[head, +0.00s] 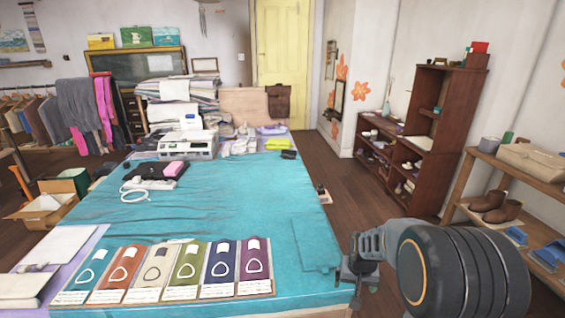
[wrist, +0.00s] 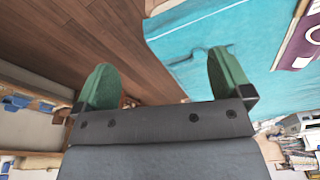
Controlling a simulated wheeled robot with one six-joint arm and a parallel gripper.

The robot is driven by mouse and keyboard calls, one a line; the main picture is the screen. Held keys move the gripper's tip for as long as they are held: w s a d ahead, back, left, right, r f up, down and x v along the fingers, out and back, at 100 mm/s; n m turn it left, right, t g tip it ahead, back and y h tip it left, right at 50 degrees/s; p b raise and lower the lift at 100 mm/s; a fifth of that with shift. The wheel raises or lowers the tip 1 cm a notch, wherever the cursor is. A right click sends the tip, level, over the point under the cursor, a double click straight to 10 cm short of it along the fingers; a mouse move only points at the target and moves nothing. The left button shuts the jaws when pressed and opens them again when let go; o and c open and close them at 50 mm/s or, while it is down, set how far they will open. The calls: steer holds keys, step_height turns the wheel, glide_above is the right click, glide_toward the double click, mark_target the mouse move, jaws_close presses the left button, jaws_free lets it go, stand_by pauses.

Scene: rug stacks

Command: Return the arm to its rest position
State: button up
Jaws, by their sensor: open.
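My arm reaches in from the lower right of the head view. My gripper (wrist: 163,85) shows in the wrist view as two green fingers held wide apart. Nothing is between them. Behind the gap I see the brown wooden floor and the edge of the turquoise cloth. In the head view the wrist end of my arm is beside the right edge of the cloth-covered table (head: 220,215), near its front corner. The fingertips are too small to make out there.
A row of several coloured cards (head: 168,268) lies along the table's front. A dark wooden shelf (head: 440,130) stands by the right wall. A wooden rack with boots (head: 503,209) is at the far right.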

steer(key=s+a+r+p, duration=0.1)
steer(key=s+r+p, duration=0.3)
steer(key=r, duration=0.6)
steer(key=s+a+r+n+t+p, duration=0.1)
steer(key=s+r+p, duration=0.4)
steer(key=r, duration=0.5)
steer(key=s+a+r+n+p, duration=0.1)
steer(key=s+r+p, duration=0.4)
steer(key=r, duration=0.5)
steer(key=shift+s+a+r+t, duration=0.3)
steer(key=shift+s+a+t, duration=0.1)
steer(key=shift+s+a, duration=0.6)
steer(key=shift+s+d, duration=0.1)
steer(key=shift+d, duration=0.05)
